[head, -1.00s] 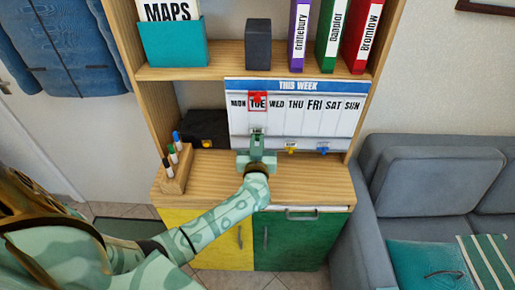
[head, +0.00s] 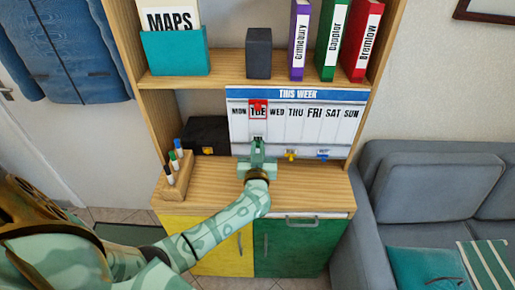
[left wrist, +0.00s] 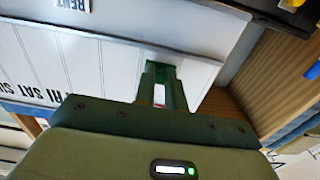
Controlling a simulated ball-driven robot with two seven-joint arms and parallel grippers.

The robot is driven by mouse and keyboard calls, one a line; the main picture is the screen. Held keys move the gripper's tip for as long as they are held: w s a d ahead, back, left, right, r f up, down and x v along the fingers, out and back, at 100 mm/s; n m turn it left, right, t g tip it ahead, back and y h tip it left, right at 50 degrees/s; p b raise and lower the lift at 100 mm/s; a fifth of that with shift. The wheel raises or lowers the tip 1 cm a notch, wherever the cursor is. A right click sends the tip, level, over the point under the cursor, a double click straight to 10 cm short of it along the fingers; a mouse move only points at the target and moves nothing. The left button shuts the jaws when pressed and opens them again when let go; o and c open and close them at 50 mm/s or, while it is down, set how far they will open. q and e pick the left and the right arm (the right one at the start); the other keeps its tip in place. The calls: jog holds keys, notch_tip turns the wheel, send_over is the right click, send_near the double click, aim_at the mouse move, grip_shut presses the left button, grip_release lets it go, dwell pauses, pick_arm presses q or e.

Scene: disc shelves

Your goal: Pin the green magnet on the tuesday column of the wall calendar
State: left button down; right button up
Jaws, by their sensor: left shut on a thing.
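The wall calendar (head: 318,133) hangs at the back of the shelf, headed THIS WEEK, with day columns from MON to SUN. A red marker (head: 258,103) sits at the TUE heading. My left gripper (head: 257,143) is in front of the lower part of the tuesday column. It is shut on the green magnet (left wrist: 160,67), which shows as a small green patch between the fingertips in the left wrist view, close to the calendar face (left wrist: 100,62). Whether it touches the calendar I cannot tell. The fingers hide most of the magnet. My right gripper is not in view.
A yellow magnet (head: 290,155) and a blue magnet (head: 323,154) are at the calendar's lower edge. A pen holder (head: 175,180) and a black box (head: 207,133) stand to the left. Bare wooden counter (head: 310,185) lies below the calendar.

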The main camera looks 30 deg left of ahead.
pick_arm(q)
jog(key=shift+w, duration=0.1)
dwell(0.3)
jog(key=shift+w+a, duration=0.25)
jog(key=shift+w, duration=0.1)
dwell(0.3)
jog(key=c, duration=1.4)
grip_release()
jog(key=shift+s, duration=0.15)
